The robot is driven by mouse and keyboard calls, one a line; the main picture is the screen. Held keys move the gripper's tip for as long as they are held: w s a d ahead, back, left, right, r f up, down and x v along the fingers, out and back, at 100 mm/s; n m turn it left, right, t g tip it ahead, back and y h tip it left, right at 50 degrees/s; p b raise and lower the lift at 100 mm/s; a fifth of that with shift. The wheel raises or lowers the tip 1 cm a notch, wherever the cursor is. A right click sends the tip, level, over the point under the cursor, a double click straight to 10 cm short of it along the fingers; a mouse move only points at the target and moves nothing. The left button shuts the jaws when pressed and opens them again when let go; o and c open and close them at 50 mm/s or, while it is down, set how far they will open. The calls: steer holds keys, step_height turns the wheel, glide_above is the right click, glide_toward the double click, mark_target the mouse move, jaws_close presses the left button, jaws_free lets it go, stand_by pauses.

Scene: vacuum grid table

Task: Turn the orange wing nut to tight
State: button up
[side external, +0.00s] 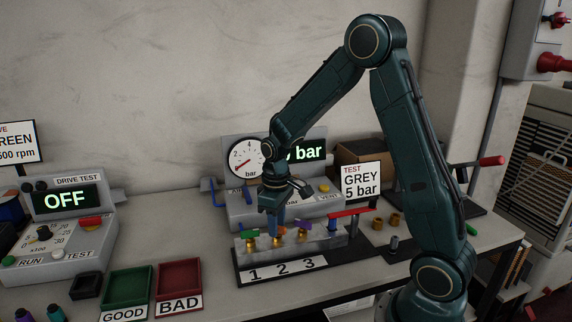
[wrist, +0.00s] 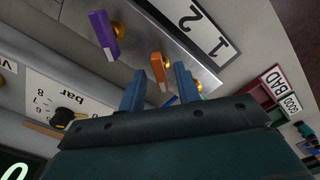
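The orange wing nut (side external: 280,231) sits on a brass fitting at the middle station of the grey block, by the number 2. In the wrist view the orange wing nut (wrist: 158,70) lies between my two blue fingers, with a gap on both sides. It has a pale tip at one end. My gripper (side external: 272,229) points down over the block, and the side view hides part of the nut behind it. In the wrist view my gripper (wrist: 162,70) is open and holds nothing.
A green wing nut (side external: 250,233) is close on one side and a purple wing nut (side external: 304,225) on the other. A red-handled lever (side external: 350,212) is at the block's right end. A gauge unit (side external: 235,205) stands behind. Green (side external: 127,286) and red (side external: 180,277) trays lie left.

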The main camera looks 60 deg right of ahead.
steer(key=shift+c, duration=0.4)
jaws_close()
